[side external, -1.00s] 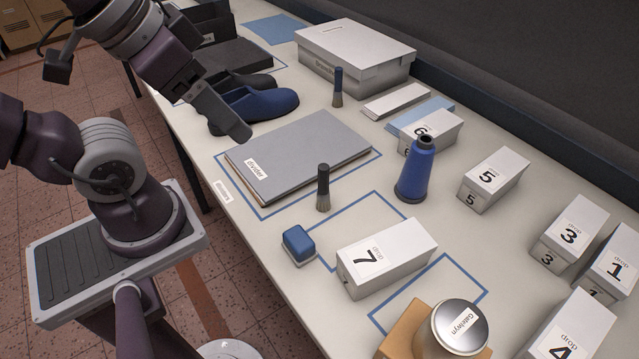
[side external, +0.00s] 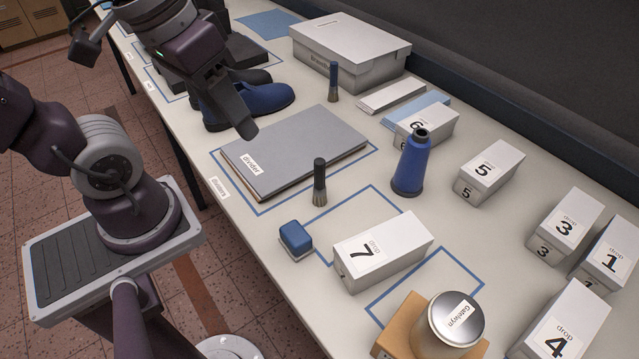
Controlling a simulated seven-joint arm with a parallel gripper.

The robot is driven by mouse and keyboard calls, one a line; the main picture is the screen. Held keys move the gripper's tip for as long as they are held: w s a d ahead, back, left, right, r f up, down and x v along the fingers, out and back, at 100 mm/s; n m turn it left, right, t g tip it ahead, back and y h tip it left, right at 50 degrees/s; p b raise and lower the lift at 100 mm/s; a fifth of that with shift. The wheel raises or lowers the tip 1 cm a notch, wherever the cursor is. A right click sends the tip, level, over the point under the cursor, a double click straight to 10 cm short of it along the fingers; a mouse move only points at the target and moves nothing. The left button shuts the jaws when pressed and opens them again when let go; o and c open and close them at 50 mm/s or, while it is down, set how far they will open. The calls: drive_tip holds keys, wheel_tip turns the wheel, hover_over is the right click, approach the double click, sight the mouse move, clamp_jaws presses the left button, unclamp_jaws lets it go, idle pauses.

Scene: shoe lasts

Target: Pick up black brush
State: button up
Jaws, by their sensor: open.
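The black brush (side external: 319,180) stands upright on the white table, bristles down, just in front of the grey binder's near right corner. A second brush with a dark blue handle (side external: 333,82) stands farther back by the white shoe box. My gripper (side external: 246,130) hangs above the left part of the grey binder, up and left of the black brush and well apart from it. It holds nothing that I can see. The gap between its fingers is hard to make out from this side.
The grey binder (side external: 295,150) lies between my gripper and the black brush. A blue block (side external: 295,238), a white box marked 7 (side external: 383,252) and a blue bottle (side external: 411,165) stand around the brush. Blue shoes (side external: 262,98) lie behind my gripper. The table strip left of the brush is clear.

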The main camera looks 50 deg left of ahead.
drive_tip(key=w+f+n+g+h, duration=0.5)
drive_tip(key=w+f+n+h, duration=0.1)
drive_tip(key=w+f+n, duration=0.15)
drive_tip(key=n+t+h, duration=0.4)
drive_tip(key=n+h, duration=0.2)
drive_tip(key=n, duration=0.5)
approach(320, 179)
drive_tip(key=f, duration=0.1)
drive_tip(key=d+f, duration=0.1)
drive_tip(key=shift+w+d+f, duration=0.25)
drive_tip(key=shift+w+d, duration=0.05)
drive_tip(key=shift+w, duration=0.1)
drive_tip(key=shift+w+f+n+t+h, duration=0.1)
drive_tip(key=shift+f+n+t+h, duration=0.15)
drive_tip(key=shift+f+t+h, duration=0.1)
drive_tip(key=x, duration=0.7)
drive_tip(key=shift+r, duration=0.1)
clamp_jaws()
